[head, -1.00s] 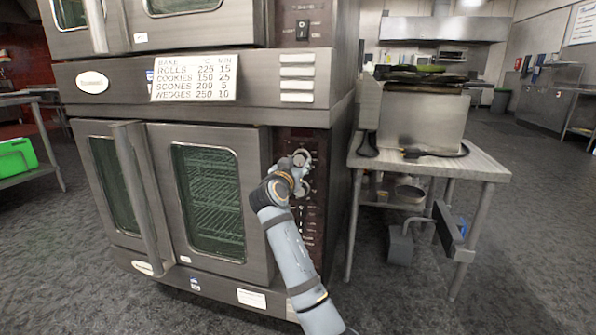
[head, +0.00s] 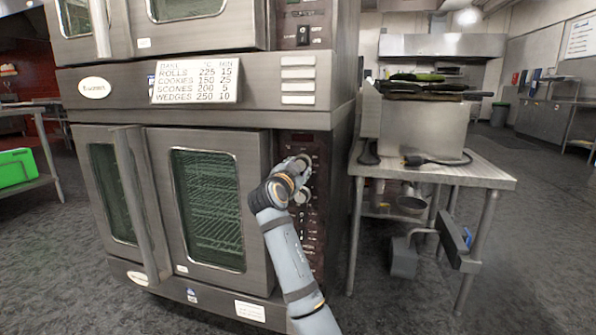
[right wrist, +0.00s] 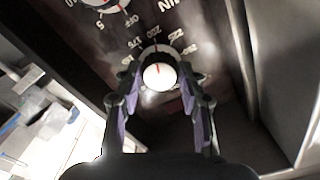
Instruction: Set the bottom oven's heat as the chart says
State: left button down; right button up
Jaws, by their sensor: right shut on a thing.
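The chart (head: 195,81) on the oven front lists rolls 225/15, cookies 150/25, scones 200/5 and wedges 250/10 under °C and MIN. The bottom oven (head: 207,205) has its doors shut and a dark control panel on its right. The mark points up, close to the 200 label. Another knob (right wrist: 103,4), with OFF and 5 beside it, is partly cut off. My left gripper is not in view.
The top oven (head: 190,20) sits above. A steel table (head: 440,172) with a grill-like appliance (head: 425,122) and a cord stands to the right. A green bin (head: 16,167) is on a shelf at left. The floor in front is clear.

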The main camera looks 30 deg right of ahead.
jog(key=shift+f, duration=0.15)
jog(key=o, duration=1.2)
jog(key=shift+c, duration=0.2)
jog(key=shift+a, duration=0.1)
jog(key=v, duration=1.2)
